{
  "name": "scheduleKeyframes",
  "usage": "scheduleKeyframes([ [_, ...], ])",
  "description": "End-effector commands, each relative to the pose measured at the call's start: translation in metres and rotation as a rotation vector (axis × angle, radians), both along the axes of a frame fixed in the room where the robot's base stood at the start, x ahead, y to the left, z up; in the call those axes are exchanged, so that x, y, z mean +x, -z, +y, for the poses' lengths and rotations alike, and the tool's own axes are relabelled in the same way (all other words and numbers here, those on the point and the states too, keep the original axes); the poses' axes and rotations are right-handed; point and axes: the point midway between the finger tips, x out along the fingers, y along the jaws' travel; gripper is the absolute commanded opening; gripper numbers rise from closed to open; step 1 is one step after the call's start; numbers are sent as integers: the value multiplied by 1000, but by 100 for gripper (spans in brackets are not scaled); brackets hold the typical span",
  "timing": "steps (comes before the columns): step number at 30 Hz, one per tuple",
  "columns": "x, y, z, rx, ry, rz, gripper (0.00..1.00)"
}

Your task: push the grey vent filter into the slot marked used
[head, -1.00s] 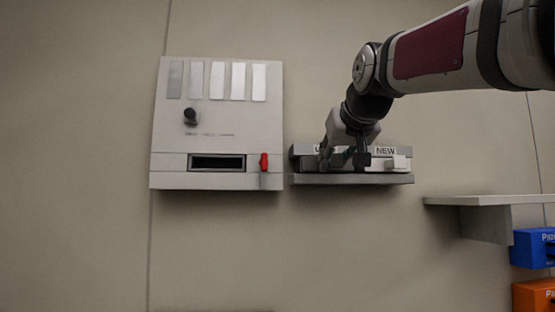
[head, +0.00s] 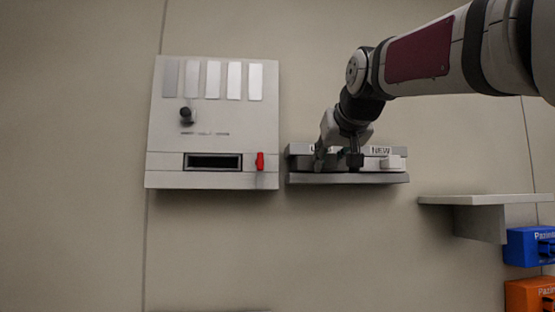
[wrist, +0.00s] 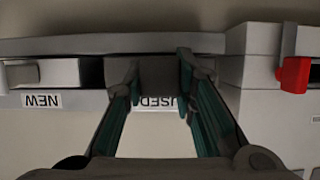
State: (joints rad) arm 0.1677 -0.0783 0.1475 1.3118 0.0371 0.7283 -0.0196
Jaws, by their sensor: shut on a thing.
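The grey vent filter (wrist: 157,76) is a dark grey block between my fingertips in the wrist view, in front of the slot whose "USED" label (wrist: 157,103) shows upside down. My gripper (wrist: 157,72) is shut on it, one finger on each side. How deep the filter sits in the slot cannot be told. In the head view my gripper (head: 338,160) is at the left half of the two-slot holder (head: 300,178), and its fingers hide the filter and most of the "USED" label.
A white filter (head: 391,163) sits in the slot marked "NEW" (head: 381,150). Left of the holder is a pale panel (head: 165,125) with a dark opening, a black knob and a red lever (head: 260,161). A shelf (head: 475,199) and blue and orange boxes are at right.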

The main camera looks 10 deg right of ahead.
Motion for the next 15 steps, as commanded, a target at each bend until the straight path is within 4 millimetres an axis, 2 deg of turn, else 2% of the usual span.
scheduleKeyframes([
  [11,4,0,0,0,0,0,0],
  [12,4,0,0,0,0,0,34],
  [14,4,0,0,0,0,0,47],
  [15,4,0,0,0,0,0,48],
])
